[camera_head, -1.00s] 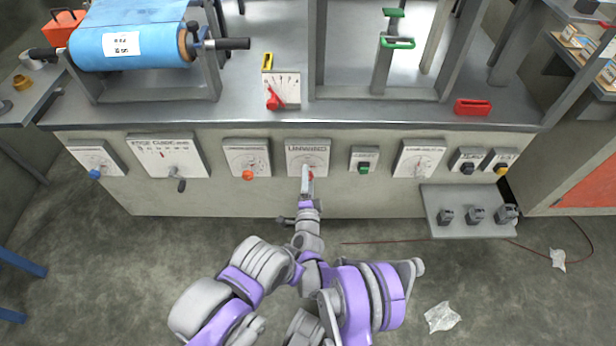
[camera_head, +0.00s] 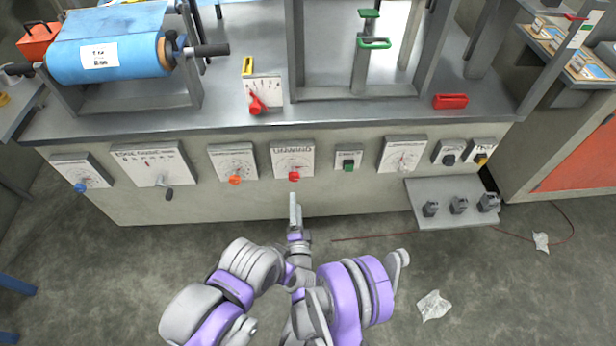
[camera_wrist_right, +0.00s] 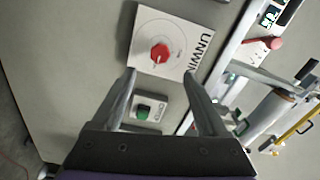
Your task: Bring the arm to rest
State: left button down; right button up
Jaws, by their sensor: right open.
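My right gripper (camera_head: 294,200) is in front of the machine's front panel, below the UNWIND dial plate (camera_head: 292,158) with its red knob (camera_head: 294,176). In the right wrist view the gripper (camera_wrist_right: 160,85) shows two spread fingers with nothing between them. The red knob (camera_wrist_right: 160,53) is ahead of the fingertips and apart from them, and a green switch (camera_wrist_right: 142,112) shows between the fingers. My right arm (camera_head: 350,295) is bent below the gripper. My left gripper is not in view.
The panel carries more dials, such as one with an orange knob (camera_head: 235,180). A small shelf (camera_head: 450,215) with several grey blocks juts out at the right. A blue film roll (camera_head: 105,50) sits above on the left. Crumpled paper (camera_head: 434,305) lies on the open floor.

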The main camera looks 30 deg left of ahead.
jog(key=w+d+r+n+g+h, duration=0.25)
jog(key=w+d+r+n, duration=0.3)
jog(key=d+r, duration=0.55)
jog(key=s+d+r+n+g+h, duration=0.1)
jog(key=s+d+r+g, duration=0.1)
jog(key=d, duration=0.5)
jog(key=s+d+r+n+g+h, duration=0.1)
jog(key=s+d+g, duration=0.15)
jog(key=d, duration=0.55)
jog(key=s+d+n+g+h, duration=0.2)
jog(key=s+d+g+h, duration=0.25)
jog(key=s+d, duration=1.5)
pick_arm(q)
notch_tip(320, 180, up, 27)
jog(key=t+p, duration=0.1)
jog(key=p, duration=2.3)
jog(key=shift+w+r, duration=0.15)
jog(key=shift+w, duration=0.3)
pick_arm(e)
notch_tip(320, 180, up, 27)
jog(key=a+t, duration=0.1)
jog(key=shift+s+f+t+h, duration=0.2)
jog(key=shift+s+t+h, duration=0.1)
jog(key=shift+s+t, duration=0.1)
